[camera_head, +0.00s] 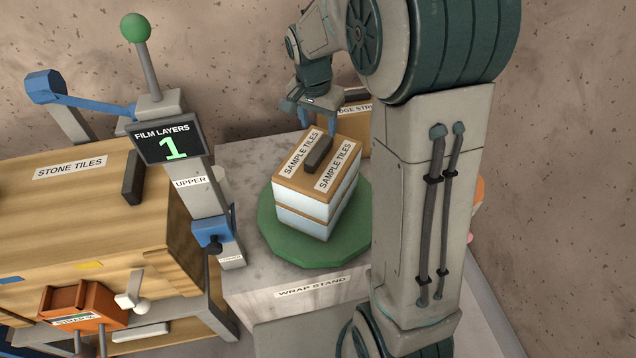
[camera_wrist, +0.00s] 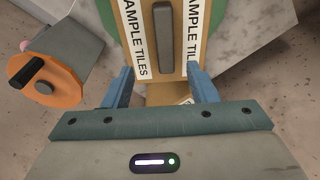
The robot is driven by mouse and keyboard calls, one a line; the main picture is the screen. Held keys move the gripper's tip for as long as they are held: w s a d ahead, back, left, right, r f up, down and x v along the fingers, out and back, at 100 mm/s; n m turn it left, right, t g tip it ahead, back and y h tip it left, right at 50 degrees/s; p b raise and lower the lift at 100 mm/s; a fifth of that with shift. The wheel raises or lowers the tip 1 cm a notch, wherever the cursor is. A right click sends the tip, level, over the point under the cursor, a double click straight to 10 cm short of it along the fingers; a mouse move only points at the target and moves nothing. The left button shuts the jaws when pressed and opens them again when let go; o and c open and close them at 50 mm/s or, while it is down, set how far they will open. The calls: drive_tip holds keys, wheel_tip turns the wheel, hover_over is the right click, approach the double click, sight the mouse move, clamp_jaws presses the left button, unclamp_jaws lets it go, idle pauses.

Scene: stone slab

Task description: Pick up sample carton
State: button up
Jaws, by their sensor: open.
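The sample carton (camera_head: 313,190) is a tan box labelled "SAMPLE TILES" with a dark bar handle (camera_head: 318,153) on its lid. Its lower sides look whitish. It stands upright on a round green turntable (camera_head: 275,236) on the wrap stand. In the wrist view the carton lid (camera_wrist: 146,75) and its dark handle (camera_wrist: 163,38) lie ahead of the fingers. My gripper (camera_wrist: 160,85) is open with blue fingers apart and nothing between them. In the head view my gripper (camera_head: 318,117) is at the carton's far side, partly hidden by my arm.
A stone tiles crate (camera_head: 70,200) stands at left. A post with a "FILM LAYERS 1" display (camera_head: 168,140) rises between it and the wrap stand (camera_head: 245,163). An edge strip box (camera_head: 356,122) sits behind the carton. An orange-ended roll (camera_wrist: 50,85) is left in the wrist view.

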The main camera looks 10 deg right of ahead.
hover_over(318, 149)
drive_tip(key=s, duration=0.2)
drive_tip(key=f, duration=0.4)
drive_tip(key=shift+w+f, duration=0.25)
drive_tip(key=shift+f, duration=0.05)
drive_tip(key=shift+w+f+p, duration=0.15)
drive_tip(key=shift+w+f, duration=0.05)
drive_tip(key=shift+f, duration=0.65)
drive_tip(key=shift+w+f+p, duration=0.2)
drive_tip(key=shift+f, duration=0.65)
drive_tip(key=shift+w+f+p, duration=0.15)
drive_tip(key=shift+w+f, duration=0.05)
drive_tip(key=shift+f, duration=0.65)
clamp_jaws()
drive_tip(key=shift+r, duration=0.1)
